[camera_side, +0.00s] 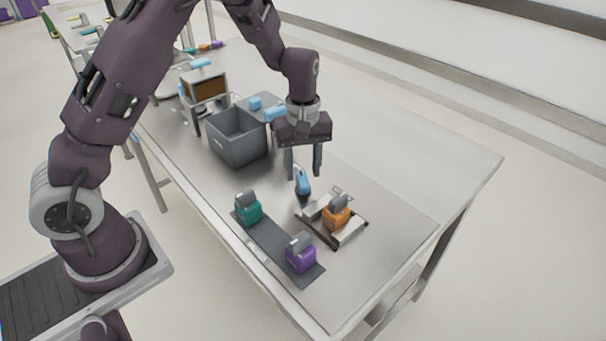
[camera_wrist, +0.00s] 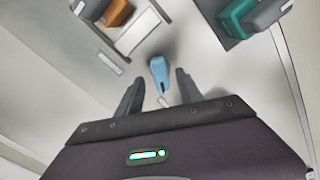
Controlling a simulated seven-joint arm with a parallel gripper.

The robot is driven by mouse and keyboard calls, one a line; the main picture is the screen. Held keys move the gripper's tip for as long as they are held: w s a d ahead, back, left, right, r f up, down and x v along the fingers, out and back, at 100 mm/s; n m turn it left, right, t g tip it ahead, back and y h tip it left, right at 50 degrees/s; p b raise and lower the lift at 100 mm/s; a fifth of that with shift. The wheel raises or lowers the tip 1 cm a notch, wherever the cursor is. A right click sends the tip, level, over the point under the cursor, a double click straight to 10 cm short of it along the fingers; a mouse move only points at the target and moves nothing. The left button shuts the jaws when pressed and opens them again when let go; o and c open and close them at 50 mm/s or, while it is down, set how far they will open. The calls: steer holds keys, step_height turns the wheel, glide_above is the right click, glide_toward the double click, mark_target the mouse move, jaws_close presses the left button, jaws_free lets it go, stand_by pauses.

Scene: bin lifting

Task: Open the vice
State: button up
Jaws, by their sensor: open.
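The vice (camera_side: 349,234) sits on the table to the right of the grey mat, with an orange block (camera_side: 336,213) between its pale jaws. Its blue handle (camera_side: 302,181) stands at the end nearest my gripper. In the wrist view the blue handle (camera_wrist: 159,74) lies just ahead of and between my two fingertips. The orange block (camera_wrist: 117,12) and part of the vice (camera_wrist: 138,32) show at the top left there. My gripper (camera_side: 303,172) points down with its fingers open, close to the handle. Whether a finger touches the handle cannot be told.
A teal block (camera_side: 248,209) and a purple block (camera_side: 300,254) stand on a dark grey mat (camera_side: 272,247) left of the vice. A grey bin (camera_side: 238,139) stands behind my gripper. The table (camera_side: 440,165) is clear to the right.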

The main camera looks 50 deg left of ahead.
mark_target(303, 179)
steer(key=shift+s+r, duration=0.1)
steer(key=shift+r, duration=2.4)
steer(key=s+d+r+m+t+h, duration=0.1)
steer(key=s+d+r+m+t, duration=0.15)
steer(key=s+r, duration=0.45)
steer(key=s+d+r+m+t, duration=0.1)
steer(key=s+r+m, duration=0.3)
steer(key=s+r, duration=0.3)
steer(key=s+r+m+t+y, duration=0.1)
steer(key=s+m, duration=0.4)
steer(key=s, duration=0.6)
steer(key=shift+s+r+m+t, duration=0.4)
steer(key=shift+r+t, duration=0.15)
steer(key=shift+r, duration=0.25)
